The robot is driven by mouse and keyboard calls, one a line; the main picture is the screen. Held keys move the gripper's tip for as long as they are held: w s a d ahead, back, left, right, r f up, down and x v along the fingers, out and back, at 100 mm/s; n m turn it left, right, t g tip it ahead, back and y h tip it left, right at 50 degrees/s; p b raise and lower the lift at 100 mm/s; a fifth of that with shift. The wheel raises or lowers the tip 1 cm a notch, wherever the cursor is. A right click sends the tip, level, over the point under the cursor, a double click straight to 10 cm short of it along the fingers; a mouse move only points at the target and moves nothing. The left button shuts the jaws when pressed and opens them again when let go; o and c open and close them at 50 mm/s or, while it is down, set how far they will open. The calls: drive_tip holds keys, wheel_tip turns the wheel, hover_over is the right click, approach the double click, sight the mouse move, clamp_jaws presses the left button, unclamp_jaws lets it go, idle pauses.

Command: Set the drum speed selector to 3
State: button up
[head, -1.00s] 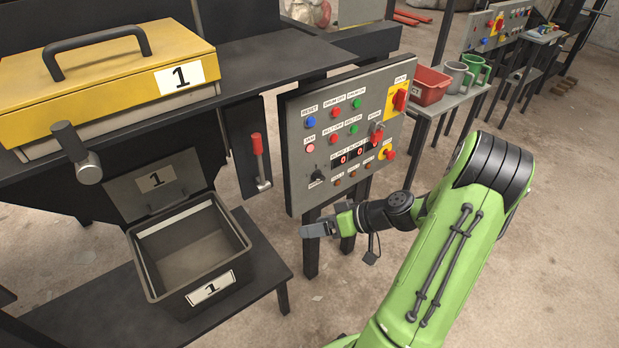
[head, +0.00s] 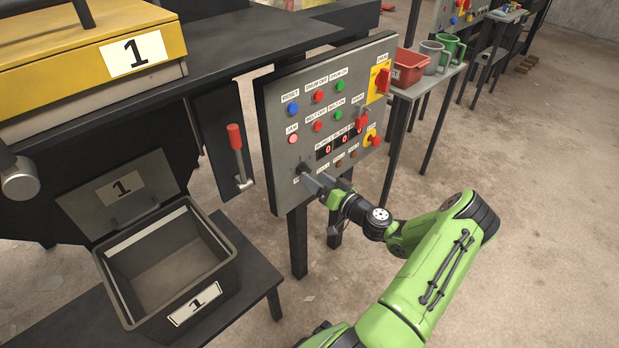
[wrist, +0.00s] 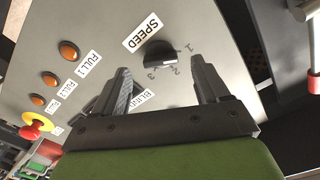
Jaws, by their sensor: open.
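Amber lamps (wrist: 68,51) and a red and yellow stop button (wrist: 36,125) are on the same panel. A red-handled lever (head: 236,140) stands left of the panel. An open grey bin (head: 165,262) is at lower left.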

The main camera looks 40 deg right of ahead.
sight(304, 170)
drive_tip(key=w, duration=0.3)
drive_tip(key=shift+c, duration=0.4)
drive_tip(key=c, duration=1)
